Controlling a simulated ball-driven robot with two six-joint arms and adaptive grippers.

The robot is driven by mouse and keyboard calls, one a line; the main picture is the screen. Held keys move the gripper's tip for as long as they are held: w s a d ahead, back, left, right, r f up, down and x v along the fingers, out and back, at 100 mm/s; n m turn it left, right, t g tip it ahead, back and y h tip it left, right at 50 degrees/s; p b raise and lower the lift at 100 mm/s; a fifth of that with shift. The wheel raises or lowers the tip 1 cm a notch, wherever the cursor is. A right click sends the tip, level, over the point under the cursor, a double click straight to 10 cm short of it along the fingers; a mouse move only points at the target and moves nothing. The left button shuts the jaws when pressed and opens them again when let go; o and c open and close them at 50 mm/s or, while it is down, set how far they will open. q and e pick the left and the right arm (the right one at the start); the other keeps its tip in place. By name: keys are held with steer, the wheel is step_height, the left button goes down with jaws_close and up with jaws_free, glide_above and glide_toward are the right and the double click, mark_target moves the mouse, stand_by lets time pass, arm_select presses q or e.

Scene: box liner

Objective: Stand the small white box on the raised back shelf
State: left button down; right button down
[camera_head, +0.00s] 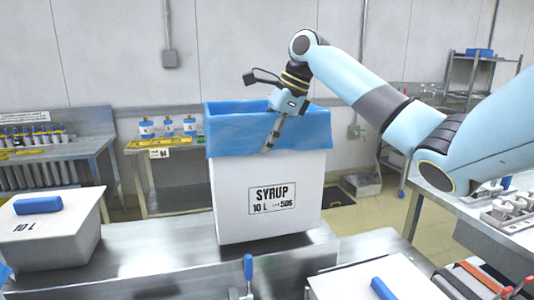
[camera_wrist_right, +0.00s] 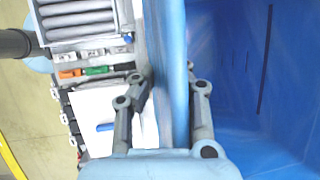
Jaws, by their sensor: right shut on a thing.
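A white box (camera_head: 237,190) marked SYRUP 10 L stands upright on the steel counter, with a blue liner (camera_head: 225,135) folded over its rim. My right gripper (camera_head: 271,144) reaches down at the front rim and is shut on the liner edge. In the right wrist view, the fingers of the gripper (camera_wrist_right: 168,90) lie either side of the blue-covered wall, and the liner's inside (camera_wrist_right: 235,60) shows at right. Whether the box wall is also pinched is hidden. No clearly smaller white box or raised shelf can be singled out. My left gripper is out of view.
A white 10 L container (camera_head: 60,235) with a blue handle stands at left. Another white lid (camera_head: 345,285) lies at front right. A blue-handled tool (camera_head: 248,268) stands upright in front. A bench (camera_head: 170,200) with bottles is behind, and racks are at right.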

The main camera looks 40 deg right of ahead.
step_height(320, 180, down, 4)
steer(key=shift+r+p, duration=0.2)
steer(key=shift+p, duration=0.1)
steer(key=c, duration=1.5)
jaws_free()
steer(key=shift+s, duration=0.1)
steer(key=shift+r, duration=0.1)
steer(key=b, duration=0.2)
glide_toward(265, 159)
steer(key=v, duration=0.3)
steer(key=shift+s+d, duration=0.1)
